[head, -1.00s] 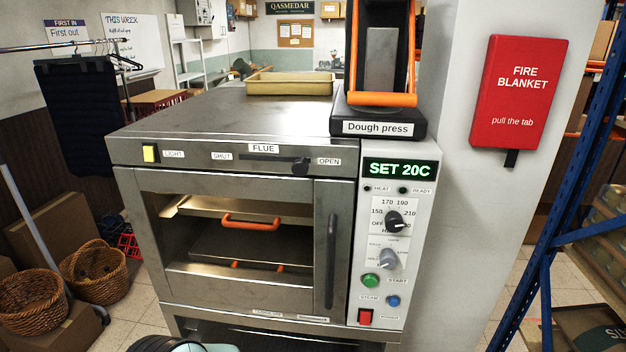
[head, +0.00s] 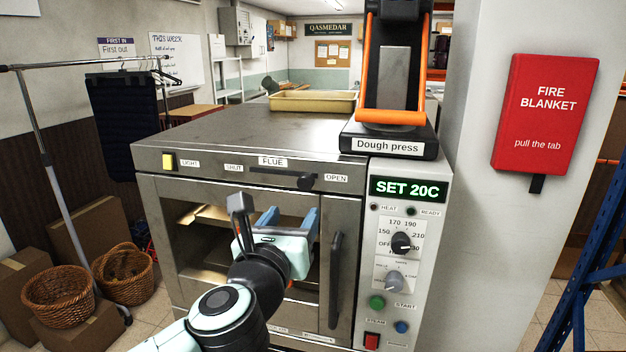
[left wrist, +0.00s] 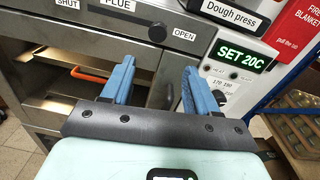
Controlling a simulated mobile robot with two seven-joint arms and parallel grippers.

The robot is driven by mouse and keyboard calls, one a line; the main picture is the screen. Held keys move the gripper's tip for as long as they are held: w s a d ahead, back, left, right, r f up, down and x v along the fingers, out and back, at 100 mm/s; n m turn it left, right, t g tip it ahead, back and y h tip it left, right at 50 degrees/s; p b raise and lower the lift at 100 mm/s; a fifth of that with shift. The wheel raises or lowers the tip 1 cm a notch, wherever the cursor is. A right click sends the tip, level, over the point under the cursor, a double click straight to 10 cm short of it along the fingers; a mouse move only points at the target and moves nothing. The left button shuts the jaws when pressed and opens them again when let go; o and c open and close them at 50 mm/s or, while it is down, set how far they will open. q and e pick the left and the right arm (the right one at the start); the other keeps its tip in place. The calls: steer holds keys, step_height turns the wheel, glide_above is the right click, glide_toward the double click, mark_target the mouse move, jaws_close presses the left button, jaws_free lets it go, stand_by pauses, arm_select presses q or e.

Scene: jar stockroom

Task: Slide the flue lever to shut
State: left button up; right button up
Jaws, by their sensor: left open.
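The flue lever is a dark knob (head: 306,181) on a slot in the oven's top front panel. It stands at the right end of the slot, beside the OPEN label (head: 336,178); the SHUT label (head: 234,168) is at the left end. In the left wrist view the round knob (left wrist: 157,33) shows near the top, left of the OPEN label. My left gripper (head: 292,217) is in front of the oven door, below the knob and apart from it. Its blue fingers (left wrist: 151,80) are spread with nothing between them. My right gripper is not in view.
The oven door handle (head: 335,280) stands upright right of my left gripper. The control panel (head: 402,250) with dials and buttons is further right. The dough press (head: 388,145) and a yellow tray (head: 312,101) sit on the oven top.

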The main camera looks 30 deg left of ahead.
mark_target(304, 184)
arm_select(q)
steer(key=shift+n, duration=0.4)
steer(key=x, duration=0.4)
steer(key=r+p+x, duration=0.1)
steer(key=x, duration=0.3)
steer(key=p+x, duration=0.1)
steer(key=x, duration=0.3)
steer(key=shift+w+a+r, duration=0.2)
steer(key=shift+a, duration=0.3)
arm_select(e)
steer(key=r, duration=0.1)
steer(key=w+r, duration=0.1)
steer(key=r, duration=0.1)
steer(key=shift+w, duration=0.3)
